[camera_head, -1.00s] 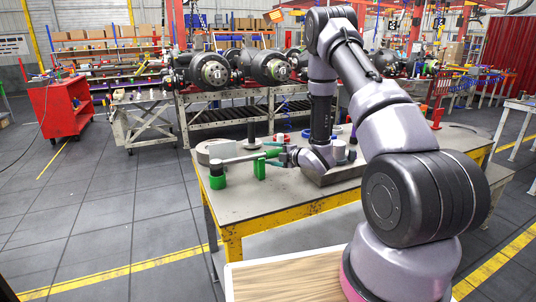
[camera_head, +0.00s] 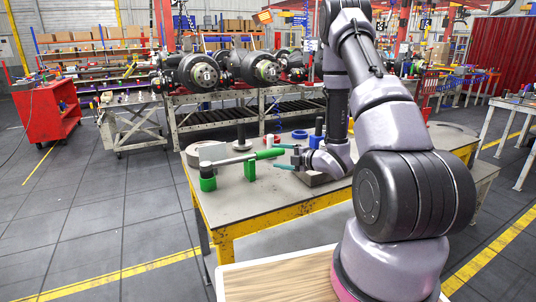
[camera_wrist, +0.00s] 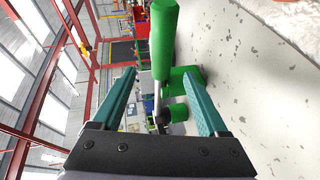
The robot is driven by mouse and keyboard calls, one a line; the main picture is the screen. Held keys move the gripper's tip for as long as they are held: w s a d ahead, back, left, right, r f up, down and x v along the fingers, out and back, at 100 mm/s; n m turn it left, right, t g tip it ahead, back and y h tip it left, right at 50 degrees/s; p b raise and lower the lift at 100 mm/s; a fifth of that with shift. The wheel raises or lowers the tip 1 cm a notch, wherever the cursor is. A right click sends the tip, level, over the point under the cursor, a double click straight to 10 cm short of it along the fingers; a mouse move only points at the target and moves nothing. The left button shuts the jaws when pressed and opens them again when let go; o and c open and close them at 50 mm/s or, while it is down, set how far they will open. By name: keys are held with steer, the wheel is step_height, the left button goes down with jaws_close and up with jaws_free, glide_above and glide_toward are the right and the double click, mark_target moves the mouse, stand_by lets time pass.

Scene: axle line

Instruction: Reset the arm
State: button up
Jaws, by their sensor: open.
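A tool with a green handle (camera_head: 268,154) and a grey shaft (camera_head: 230,160) lies level across two green supports (camera_head: 250,168) on the workbench (camera_head: 243,205). My gripper (camera_head: 280,156) is open at the right end of the handle, its two teal fingers pointing left. In the wrist view the teal fingers (camera_wrist: 158,75) are spread with nothing gripped between them. The green handle (camera_wrist: 163,45) stretches ahead of them, with the shaft and green supports (camera_wrist: 185,85) beyond. I cannot tell the exact gap between fingertips and handle.
Round grey parts, a dark spindle (camera_head: 241,135) and blue rings (camera_head: 299,134) stand on the bench near my arm. A red cabinet (camera_head: 45,112) is at the left. Axles (camera_head: 198,72) rest on a rack behind.

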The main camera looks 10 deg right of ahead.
steer(key=w+d+r+m+h, duration=0.3)
steer(key=r+m, duration=0.1)
steer(key=r, duration=0.3)
steer(key=s+d+r+m+g+h, duration=0.1)
steer(key=s+d+r+m+h, duration=0.15)
steer(key=r+m, duration=0.45)
steer(key=s+d+r+m+h, duration=0.25)
steer(key=r+m+h, duration=0.2)
steer(key=r, duration=0.45)
steer(key=s+a+r+m+g+y, duration=0.1)
steer(key=s+a+r+m, duration=0.2)
steer(key=s, duration=0.6)
steer(key=s+a+r+m+g+y, duration=0.1)
steer(key=s+a+r+m+g, duration=0.1)
steer(key=s+m, duration=0.3)
steer(key=s+a+r+m+g+y, duration=0.1)
steer(key=s+a+r+m, duration=0.2)
steer(key=s, duration=1)
steer(key=shift+a+r+m+g, duration=0.3)
steer(key=shift+r+m, duration=0.15)
steer(key=shift+r, duration=0.1)
